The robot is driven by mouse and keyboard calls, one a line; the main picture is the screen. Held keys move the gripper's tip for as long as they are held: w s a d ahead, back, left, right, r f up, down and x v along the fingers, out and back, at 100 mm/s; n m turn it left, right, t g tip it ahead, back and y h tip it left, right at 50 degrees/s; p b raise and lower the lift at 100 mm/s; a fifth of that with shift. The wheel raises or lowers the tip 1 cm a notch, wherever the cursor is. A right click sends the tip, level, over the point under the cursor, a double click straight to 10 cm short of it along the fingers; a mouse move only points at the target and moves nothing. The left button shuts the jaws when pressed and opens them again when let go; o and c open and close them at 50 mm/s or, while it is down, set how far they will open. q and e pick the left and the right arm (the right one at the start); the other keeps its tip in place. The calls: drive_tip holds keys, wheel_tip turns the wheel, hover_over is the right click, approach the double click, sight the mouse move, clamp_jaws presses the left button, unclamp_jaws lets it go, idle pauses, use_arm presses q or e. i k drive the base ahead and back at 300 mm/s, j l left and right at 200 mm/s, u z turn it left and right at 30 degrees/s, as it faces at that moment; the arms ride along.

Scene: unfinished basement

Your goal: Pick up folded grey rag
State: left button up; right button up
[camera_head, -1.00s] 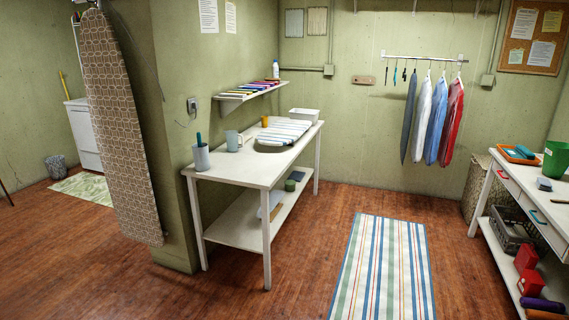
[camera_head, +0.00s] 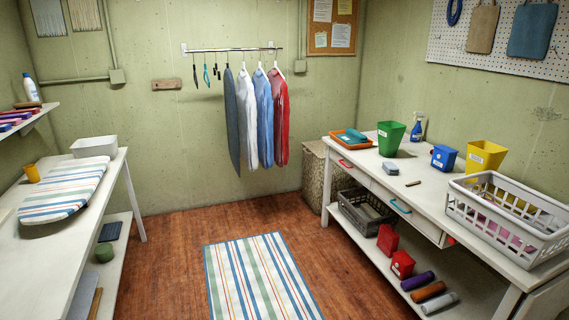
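A small grey item (camera_head: 391,168), which looks like a folded rag, lies on the white worktable (camera_head: 372,164) at the right, near its far end. It sits in front of a green bucket (camera_head: 391,137) and to the right of an orange tray (camera_head: 350,137) with a teal item in it. It is too small to make out its folds. Neither of my grippers shows in the head view.
A white laundry basket (camera_head: 510,222) stands on the worktable's near end. A blue box (camera_head: 443,157), a yellow bucket (camera_head: 486,155) and a spray bottle (camera_head: 416,127) are behind. A striped rug (camera_head: 262,280) lies on open floor. Another table (camera_head: 20,255) is at left.

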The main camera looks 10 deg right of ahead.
sight(391, 169)
drive_tip(key=i+l+z, duration=0.1)
drive_tip(key=i+z, duration=0.65)
drive_tip(key=i+j+z, duration=0.25)
drive_tip(key=i+z, duration=0.15)
